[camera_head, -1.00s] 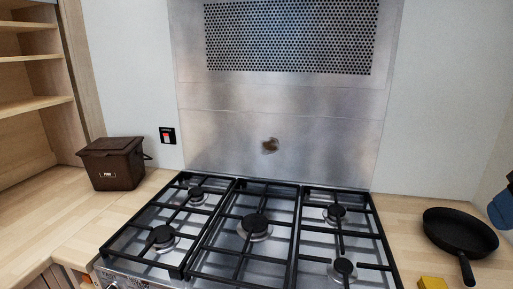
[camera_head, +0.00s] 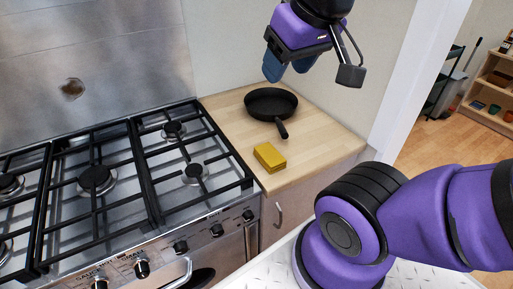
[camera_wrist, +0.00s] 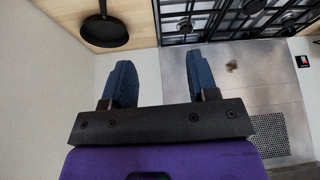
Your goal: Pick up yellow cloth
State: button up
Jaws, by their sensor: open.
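The yellow cloth (camera_head: 270,157) is a small folded block on the wooden counter, to the right of the cooker and in front of the black frying pan. My gripper (camera_head: 289,70) is raised high above the counter near the wall, above and behind the pan, well apart from the cloth. Its two blue fingers are spread and empty. In the wrist view my gripper (camera_wrist: 160,80) also shows open with nothing between the fingers. The cloth does not show in the wrist view.
The black frying pan (camera_head: 271,103) lies on the counter (camera_head: 322,137) behind the cloth, its handle pointing toward the front. The cooker (camera_head: 100,190) with raised black grates stands left of the cloth. The pan (camera_wrist: 104,31) shows upper left in the wrist view.

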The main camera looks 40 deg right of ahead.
aim_at(271, 159)
jog(key=l+z, duration=0.35)
jog(key=k+l+z, duration=0.1)
jog(key=z, duration=0.3)
jog(key=i+l, duration=0.05)
jog(key=l, duration=0.05)
